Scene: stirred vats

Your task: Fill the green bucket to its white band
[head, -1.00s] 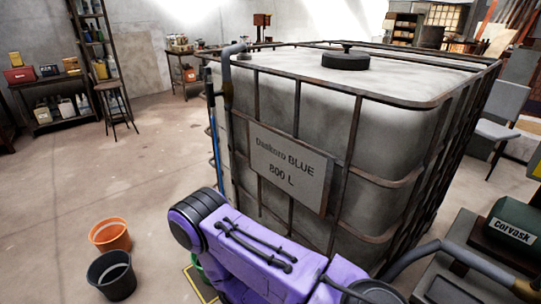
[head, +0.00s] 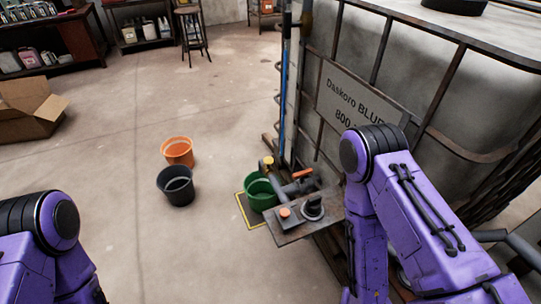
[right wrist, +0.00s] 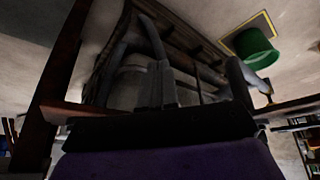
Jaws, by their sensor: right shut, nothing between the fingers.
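The green bucket (head: 262,196) stands upright on a floor mat with a yellow border (head: 240,211), below a pipe outlet with a yellow end (head: 267,163). An orange valve handle (head: 303,173) sits on the pipe. I cannot make out a white band or the liquid level. The bucket also shows in the right wrist view (right wrist: 254,48). My right gripper (right wrist: 163,72) is shut and empty in the dark right wrist view; in the head view it is hidden behind my arm. My left gripper is outside the view; only its arm shows.
A shelf in front of the caged tank (head: 455,85), labelled Daskoro BLUE, carries an orange button (head: 285,212) and a black knob (head: 312,207). A black bucket (head: 177,192) and an orange bucket (head: 177,151) stand left. A cardboard box (head: 30,108) lies far left. Floor between is clear.

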